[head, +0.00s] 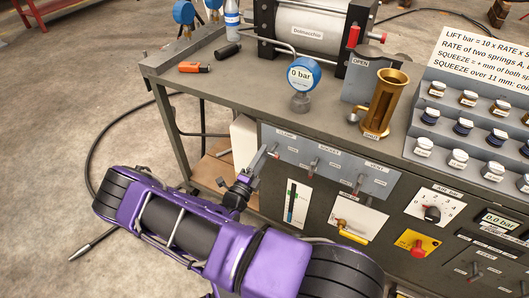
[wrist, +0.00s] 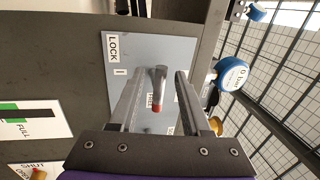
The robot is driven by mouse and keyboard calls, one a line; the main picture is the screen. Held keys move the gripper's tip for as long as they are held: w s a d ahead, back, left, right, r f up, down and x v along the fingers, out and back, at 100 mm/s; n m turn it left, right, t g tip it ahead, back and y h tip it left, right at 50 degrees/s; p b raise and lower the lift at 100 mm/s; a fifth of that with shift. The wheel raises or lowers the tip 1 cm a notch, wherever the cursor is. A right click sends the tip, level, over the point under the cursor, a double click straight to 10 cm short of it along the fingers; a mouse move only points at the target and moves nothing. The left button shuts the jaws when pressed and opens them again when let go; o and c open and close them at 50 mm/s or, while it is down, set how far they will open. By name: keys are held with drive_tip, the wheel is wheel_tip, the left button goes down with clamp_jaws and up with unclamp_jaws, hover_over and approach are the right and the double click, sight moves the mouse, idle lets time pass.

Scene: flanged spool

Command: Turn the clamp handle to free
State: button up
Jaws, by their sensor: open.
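In the wrist view, the clamp handle (wrist: 158,90) is a short grey lever with a red tip, on a light panel plate. It stands between the two fingers of my gripper (wrist: 160,78), with a visible gap on each side. A LOCK label (wrist: 112,49) is on the plate to the left; the other label is partly hidden. In the head view, my gripper (head: 261,159) is at the left end of the plate, under the CLAMP label (head: 286,134). It is open. The handle is mostly hidden there by the fingers.
Similar red-tipped levers (head: 313,163) for BUCKET and VENT sit to the right on the same plate. Below are a level strip (head: 291,203) and a yellow valve handle (head: 352,236). A blue gauge (head: 302,76) and brass tube (head: 384,105) stand on the bench top above.

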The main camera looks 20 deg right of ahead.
drive_tip(key=v, duration=1.5)
drive_tip(key=shift+s+a, duration=0.2)
drive_tip(key=shift+a, duration=0.05)
